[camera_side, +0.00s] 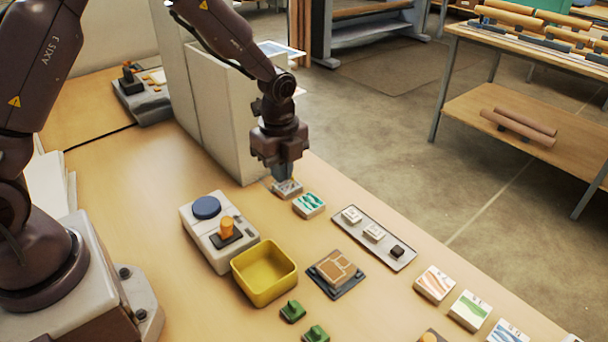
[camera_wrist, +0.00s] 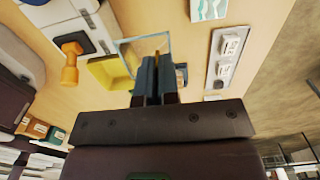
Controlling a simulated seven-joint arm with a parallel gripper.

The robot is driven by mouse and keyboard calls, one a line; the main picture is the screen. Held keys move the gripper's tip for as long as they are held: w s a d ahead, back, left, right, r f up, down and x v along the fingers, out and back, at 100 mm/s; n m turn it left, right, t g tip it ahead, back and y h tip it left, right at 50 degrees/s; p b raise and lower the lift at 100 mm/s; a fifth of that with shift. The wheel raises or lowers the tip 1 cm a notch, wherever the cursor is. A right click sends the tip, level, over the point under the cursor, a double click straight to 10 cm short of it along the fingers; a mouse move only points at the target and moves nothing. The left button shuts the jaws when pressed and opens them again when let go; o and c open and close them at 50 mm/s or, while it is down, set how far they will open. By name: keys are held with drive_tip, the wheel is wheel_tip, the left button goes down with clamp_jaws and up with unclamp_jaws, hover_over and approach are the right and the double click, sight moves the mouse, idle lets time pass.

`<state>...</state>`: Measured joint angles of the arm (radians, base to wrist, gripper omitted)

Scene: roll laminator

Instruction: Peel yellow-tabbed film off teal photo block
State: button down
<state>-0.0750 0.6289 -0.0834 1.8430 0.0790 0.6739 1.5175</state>
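The teal photo block (camera_side: 309,205) lies on the table, white with a teal wavy picture. It also shows at the top edge of the wrist view (camera_wrist: 208,9). My gripper (camera_side: 284,178) is to the left of and above the block in the side view. In the wrist view its fingers (camera_wrist: 157,66) look shut on the film (camera_wrist: 130,47), a clear square sheet with a pale edge. A small yellow-brown bit, seemingly its tab, shows between the fingertips. The film appears apart from the block. Most of the tab is hidden by the fingers.
A yellow bin (camera_side: 265,290) stands in front of a grey control box (camera_side: 203,239) with a blue knob and orange lever. A grey tray (camera_side: 401,262) holds small blocks. A brown block on a dark pad (camera_side: 350,291) sits nearby. A tall pale housing (camera_side: 224,120) rises behind my gripper.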

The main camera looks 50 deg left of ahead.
drive_tip(key=s+r, duration=0.5)
drive_tip(key=r, duration=0.2)
drive_tip(key=shift+s+r, duration=0.2)
idle(0.8)
